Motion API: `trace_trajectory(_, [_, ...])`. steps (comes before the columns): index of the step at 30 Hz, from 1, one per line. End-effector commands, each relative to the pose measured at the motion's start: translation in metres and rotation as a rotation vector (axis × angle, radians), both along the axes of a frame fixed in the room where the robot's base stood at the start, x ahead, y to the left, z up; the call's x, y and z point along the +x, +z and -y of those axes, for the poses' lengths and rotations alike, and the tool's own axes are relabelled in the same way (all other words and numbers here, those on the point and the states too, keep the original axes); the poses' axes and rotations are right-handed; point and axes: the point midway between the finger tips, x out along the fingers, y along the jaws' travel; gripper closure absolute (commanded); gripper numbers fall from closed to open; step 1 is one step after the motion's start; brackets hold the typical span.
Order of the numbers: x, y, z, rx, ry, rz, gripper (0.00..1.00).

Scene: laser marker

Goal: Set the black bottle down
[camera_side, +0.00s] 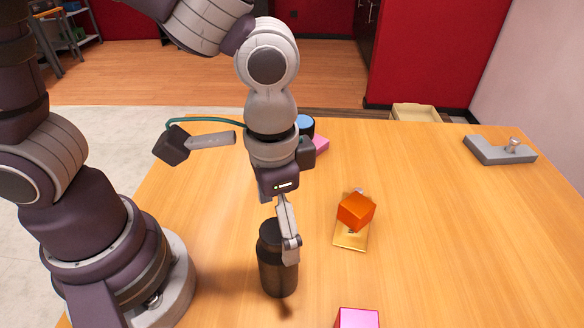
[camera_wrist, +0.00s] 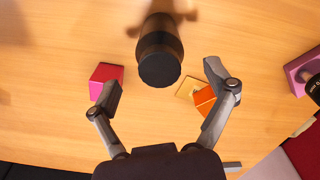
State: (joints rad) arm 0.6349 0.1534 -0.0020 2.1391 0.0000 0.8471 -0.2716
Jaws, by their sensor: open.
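The black bottle (camera_side: 272,268) stands upright on the wooden table, in front of my arm's base. My gripper (camera_side: 289,252) points down at the bottle's upper part, and one finger covers part of its right side. In the wrist view, the bottle (camera_wrist: 160,62) shows its dark round top toward the camera. My gripper (camera_wrist: 163,80) is open there, with one finger on each side of the bottle's top and visible gaps between. The bottle's base is hidden in the wrist view.
An orange cube (camera_side: 356,211) sits on a gold plate (camera_side: 350,241) to the right. A magenta cube (camera_side: 358,319) is at the front edge. A pink block (camera_side: 322,145) and a blue-topped dark object (camera_side: 306,124) are behind my wrist. A grey fixture (camera_side: 497,151) is far right. The right side is largely clear.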

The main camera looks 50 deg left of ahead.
Motion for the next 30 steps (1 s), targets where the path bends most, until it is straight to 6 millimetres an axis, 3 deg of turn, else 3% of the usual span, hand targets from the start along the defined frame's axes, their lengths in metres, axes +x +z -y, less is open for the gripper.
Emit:
trace_trajectory(3, [0.001,0.032,0.001,-0.005,0.001,0.008,0.16])
trace_trajectory(6, [0.001,0.05,0.001,-0.004,0.001,0.005,0.16])
trace_trajectory(11, [0.001,0.066,-0.005,-0.01,0.015,0.014,0.16])
trace_trajectory(16, [0.008,0.083,-0.059,-0.085,0.168,0.193,0.16])
trace_trajectory(21, [0.001,0.089,-0.11,-0.1,0.316,0.408,0.16])
trace_trajectory(24, [-0.003,0.089,-0.123,-0.09,0.355,0.472,0.16])
trace_trajectory(30, [-0.004,0.089,-0.125,-0.088,0.359,0.485,0.16])
